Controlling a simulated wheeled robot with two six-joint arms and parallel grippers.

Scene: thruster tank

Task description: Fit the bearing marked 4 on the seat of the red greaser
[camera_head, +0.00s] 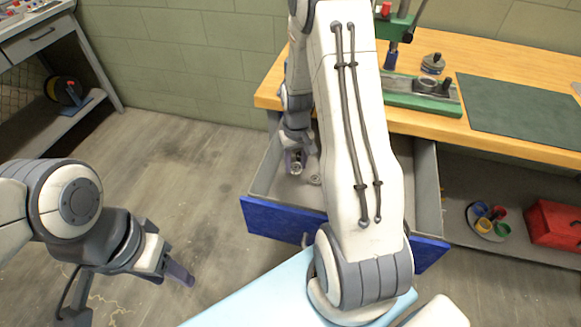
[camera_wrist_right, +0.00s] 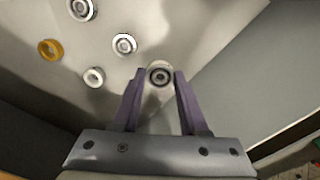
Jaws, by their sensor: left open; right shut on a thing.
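My right gripper (camera_head: 296,163) reaches down into the open blue-fronted drawer (camera_head: 285,222). In the right wrist view its purple fingers (camera_wrist_right: 160,85) are shut on a small round bearing (camera_wrist_right: 160,74) with a dark centre. No number can be read on it. Other ring-shaped bearings lie in the drawer to the left of the fingers: a pale one (camera_wrist_right: 124,44), a smaller one (camera_wrist_right: 94,77) and one at the top edge (camera_wrist_right: 82,9). My left gripper (camera_head: 181,274) is open and empty over the floor at left. I cannot make out a red greaser for certain.
A yellow ring (camera_wrist_right: 49,49) also lies in the drawer. The wooden bench (camera_head: 520,70) carries a green press base (camera_head: 410,97) and a dark green mat (camera_head: 520,108). Coloured cups stand on a round plate (camera_head: 490,236) beside a red box (camera_head: 553,224) on the lower shelf.

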